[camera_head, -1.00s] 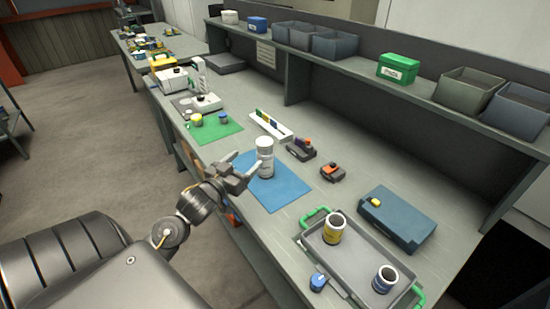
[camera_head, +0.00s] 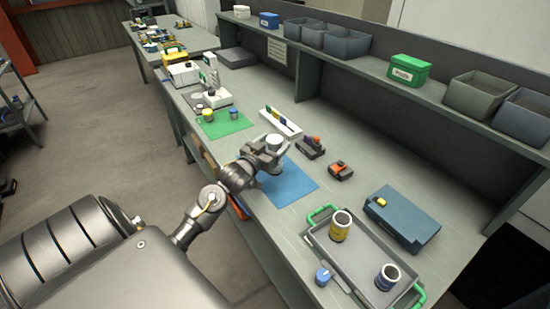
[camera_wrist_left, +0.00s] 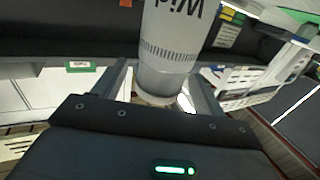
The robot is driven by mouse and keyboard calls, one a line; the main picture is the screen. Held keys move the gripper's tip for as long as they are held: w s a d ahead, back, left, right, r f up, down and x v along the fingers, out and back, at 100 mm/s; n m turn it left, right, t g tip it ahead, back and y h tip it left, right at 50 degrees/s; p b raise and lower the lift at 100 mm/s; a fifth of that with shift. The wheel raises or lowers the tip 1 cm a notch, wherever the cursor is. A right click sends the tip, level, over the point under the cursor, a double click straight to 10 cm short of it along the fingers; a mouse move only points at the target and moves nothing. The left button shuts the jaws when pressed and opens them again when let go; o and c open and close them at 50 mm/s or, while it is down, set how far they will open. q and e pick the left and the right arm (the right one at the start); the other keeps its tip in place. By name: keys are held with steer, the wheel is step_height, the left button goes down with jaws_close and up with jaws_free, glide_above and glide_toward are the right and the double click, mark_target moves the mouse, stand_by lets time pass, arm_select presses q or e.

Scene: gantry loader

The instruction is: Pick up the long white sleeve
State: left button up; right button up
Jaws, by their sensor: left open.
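The long white sleeve (camera_head: 274,141) stands upright over the blue mat (camera_head: 293,184) on the bench. In the head view only its upper end shows, and my left gripper hides the rest. My left gripper (camera_head: 273,150) is open, with its fingers on either side of the sleeve. In the left wrist view the white sleeve (camera_wrist_left: 172,45), with dark lettering and a dotted band, is between the two spread fingers (camera_wrist_left: 165,90). I cannot tell whether either finger touches it. My right gripper is not in view.
A grey tray (camera_head: 345,268) with green handles holds a yellow-banded and a blue-banded cylinder. A blue case (camera_head: 402,218) lies to its right. A white rack (camera_head: 281,122), small dark devices (camera_head: 340,171) and a green mat (camera_head: 223,122) surround the blue mat. A shelf with bins runs behind.

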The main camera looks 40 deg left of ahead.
arm_select(q)
steer(key=shift+w, duration=0.55)
jaws_close()
steer(key=shift+a+r, duration=0.1)
